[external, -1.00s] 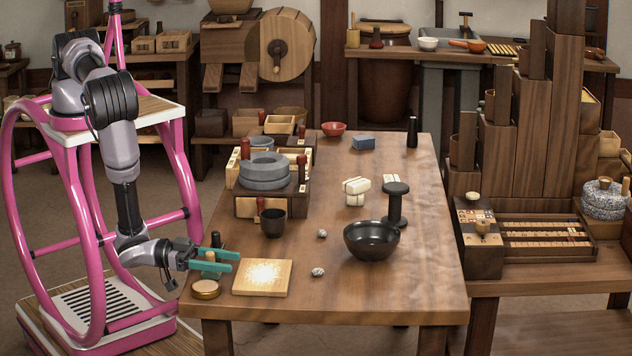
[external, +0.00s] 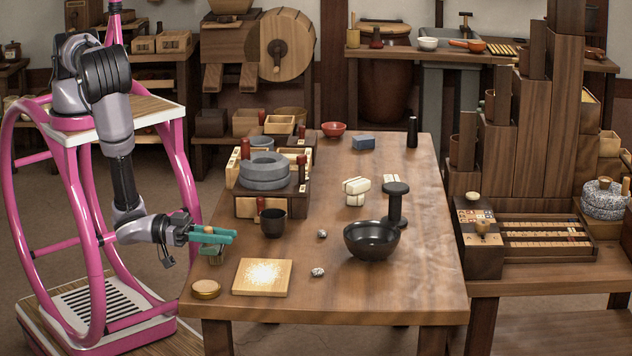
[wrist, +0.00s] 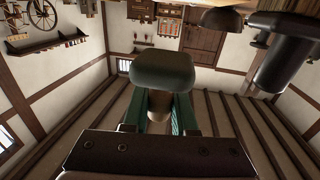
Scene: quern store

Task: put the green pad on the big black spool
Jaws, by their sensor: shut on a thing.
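The green pad (external: 211,258) hangs below my gripper (external: 222,236), clear of the table's left edge. My gripper is shut on its pale handle. In the wrist view the pad (wrist: 162,70) is a dark green rounded block beyond my green fingers (wrist: 160,120), with the pale handle between them. The big black spool (external: 396,206) stands upright on the table, right of centre and well to the right of my gripper. Its top disc is bare.
A black bowl (external: 371,241) stands just in front of the spool.

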